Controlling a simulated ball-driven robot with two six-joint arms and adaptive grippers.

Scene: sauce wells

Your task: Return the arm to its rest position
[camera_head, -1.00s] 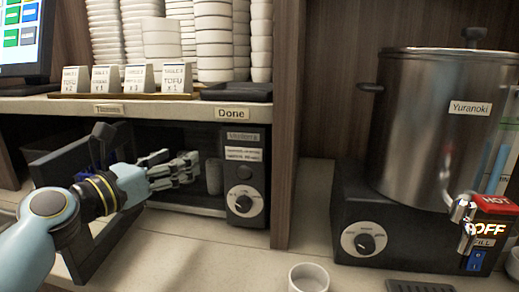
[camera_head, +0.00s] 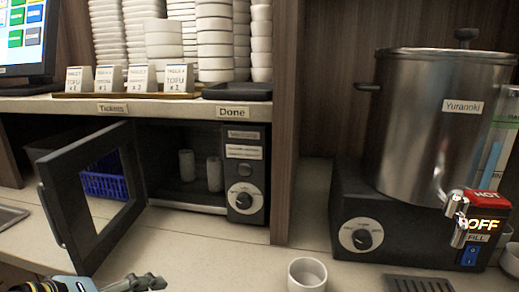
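My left gripper (camera_head: 142,283) is low at the bottom left edge, mostly cut off by the frame. Its fingers point right, over the counter and in front of the microwave. Nothing shows in it, but I cannot tell whether the fingers are open or shut. My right gripper is not in view. The microwave (camera_head: 243,172) has its door (camera_head: 88,195) swung wide open to the left. Two grey cups stand upright inside it, a left cup (camera_head: 187,164) and a right cup (camera_head: 214,174), apart from the gripper.
A white cup (camera_head: 307,274) stands on the counter (camera_head: 215,250) at the front. A steel Yuranoki boiler (camera_head: 425,130) with a tap is at the right. A blue basket (camera_head: 105,184) shows behind the door. Stacked bowls and ticket cards stand on the shelf (camera_head: 150,106).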

